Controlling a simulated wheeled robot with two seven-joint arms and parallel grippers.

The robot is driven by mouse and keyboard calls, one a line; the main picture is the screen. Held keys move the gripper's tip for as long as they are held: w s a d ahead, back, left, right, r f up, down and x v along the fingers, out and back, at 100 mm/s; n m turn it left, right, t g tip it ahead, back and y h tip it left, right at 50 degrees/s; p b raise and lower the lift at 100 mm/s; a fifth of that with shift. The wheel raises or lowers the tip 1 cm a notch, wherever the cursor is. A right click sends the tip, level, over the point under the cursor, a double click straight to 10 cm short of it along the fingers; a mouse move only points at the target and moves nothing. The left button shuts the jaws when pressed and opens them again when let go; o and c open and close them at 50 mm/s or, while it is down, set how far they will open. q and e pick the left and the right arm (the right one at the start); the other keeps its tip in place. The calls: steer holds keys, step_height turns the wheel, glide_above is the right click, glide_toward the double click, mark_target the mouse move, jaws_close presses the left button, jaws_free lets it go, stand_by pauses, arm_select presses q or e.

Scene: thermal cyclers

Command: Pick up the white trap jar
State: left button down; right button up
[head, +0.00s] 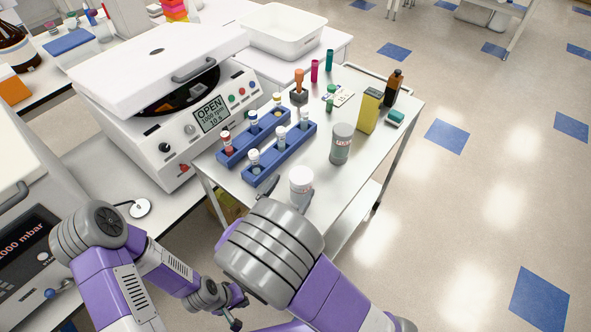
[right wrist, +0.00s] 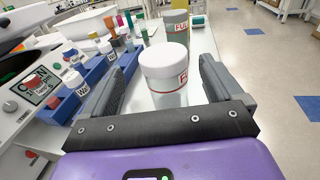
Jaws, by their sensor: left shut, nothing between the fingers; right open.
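The white trap jar (head: 301,180) stands upright near the front edge of the metal cart top. In the right wrist view it shows a white lid (right wrist: 165,60), a clear lower body and part of a label with red print. My right gripper (head: 289,196) is open, with the jar between its two fingers (right wrist: 171,72) and gaps visible on both sides. My right wrist hides the jar's lower part in the head view. My left gripper (head: 230,306) is shut and empty, low in front of the cart.
A grey-lidded jar (head: 341,143) with red print stands just behind. Blue racks (head: 284,152) with several capped vials lie to the left. A yellow container (head: 369,111) and a brown bottle (head: 393,88) stand farther back. A white centrifuge (head: 165,150) flanks the cart's left.

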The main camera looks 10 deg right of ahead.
mark_target(304, 174)
steer(key=shift+w+d+f, duration=0.15)
steer(key=shift+w+d, duration=0.15)
steer(key=shift+w, duration=0.4)
steer(key=shift+w+d, duration=0.15)
steer(key=shift+d, duration=0.5)
steer(key=x, duration=0.1)
steer(key=b+x, duration=0.1)
steer(key=x, duration=0.1)
steer(key=shift+w+d+f, duration=0.2)
steer(key=shift+f, duration=0.25)
steer(key=shift+w+d+r, duration=0.1)
steer(key=shift+w+d, duration=0.25)
steer(key=c, duration=1.1)
